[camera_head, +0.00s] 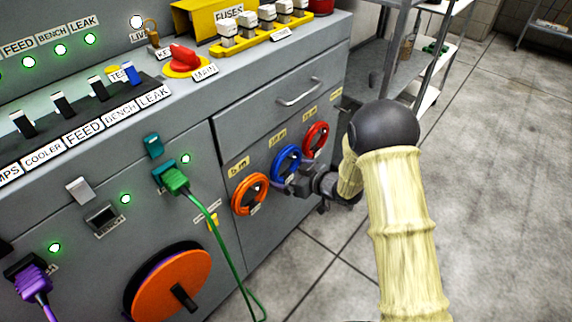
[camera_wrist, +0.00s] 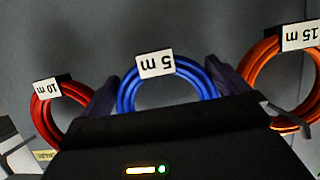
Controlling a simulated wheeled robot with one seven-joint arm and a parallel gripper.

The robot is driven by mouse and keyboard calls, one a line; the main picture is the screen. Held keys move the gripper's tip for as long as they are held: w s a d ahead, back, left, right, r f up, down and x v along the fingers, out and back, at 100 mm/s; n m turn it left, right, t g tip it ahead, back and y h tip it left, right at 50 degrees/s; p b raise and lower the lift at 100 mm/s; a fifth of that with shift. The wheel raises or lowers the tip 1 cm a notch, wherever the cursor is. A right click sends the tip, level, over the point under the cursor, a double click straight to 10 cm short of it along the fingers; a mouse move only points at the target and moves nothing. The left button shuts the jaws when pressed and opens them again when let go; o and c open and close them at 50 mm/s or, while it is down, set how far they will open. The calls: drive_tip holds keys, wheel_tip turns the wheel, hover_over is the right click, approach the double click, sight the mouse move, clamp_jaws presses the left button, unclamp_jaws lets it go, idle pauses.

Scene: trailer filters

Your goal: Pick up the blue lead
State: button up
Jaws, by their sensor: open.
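The blue lead (camera_head: 287,163) is a coil hanging on the grey cabinet front, between an orange coil (camera_head: 249,194) and a red coil (camera_head: 315,140). In the wrist view the blue lead (camera_wrist: 168,92) carries a white tag reading "5 m", upside down. My gripper (camera_head: 303,182) is at the lower right of the blue coil in the head view. In the wrist view its dark fingers (camera_wrist: 160,76) stand open on either side of the blue coil. Whether they touch it I cannot tell. The coil's lower part is hidden behind the gripper body.
In the wrist view the red coil (camera_wrist: 62,112), tagged "10 m", and the orange coil (camera_wrist: 280,75), tagged "15 m", hang close beside the fingers. A drawer handle (camera_head: 299,93) projects above. A green cable (camera_head: 225,245) hangs at left. A metal shelf (camera_head: 425,75) stands behind; floor is clear at right.

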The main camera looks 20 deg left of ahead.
sight(295, 157)
drive_tip(key=c, duration=0.8)
drive_tip(key=shift+o, duration=0.2)
drive_tip(key=shift+r, duration=0.15)
drive_tip(key=shift+d+r+p, duration=0.25)
drive_tip(key=shift+r+p, duration=0.3)
drive_tip(key=shift+p, duration=0.15)
wheel_tip(295, 157, up, 6)
drive_tip(key=p, duration=0.3)
drive_tip(key=shift+s+a+r, duration=0.1)
drive_tip(key=shift+a+r, duration=0.05)
drive_tip(key=shift+r, duration=0.05)
drive_tip(key=s+d+p, duration=0.1)
drive_tip(key=s+d, duration=0.2)
drive_tip(key=d, duration=0.6)
drive_tip(key=s+d+p, duration=0.2)
drive_tip(key=s+d, duration=0.2)
drive_tip(key=d, duration=0.5)
drive_tip(key=shift+s+d+f+p, duration=0.2)
drive_tip(key=shift+f+p, duration=0.1)
drive_tip(key=shift+f, duration=0.1)
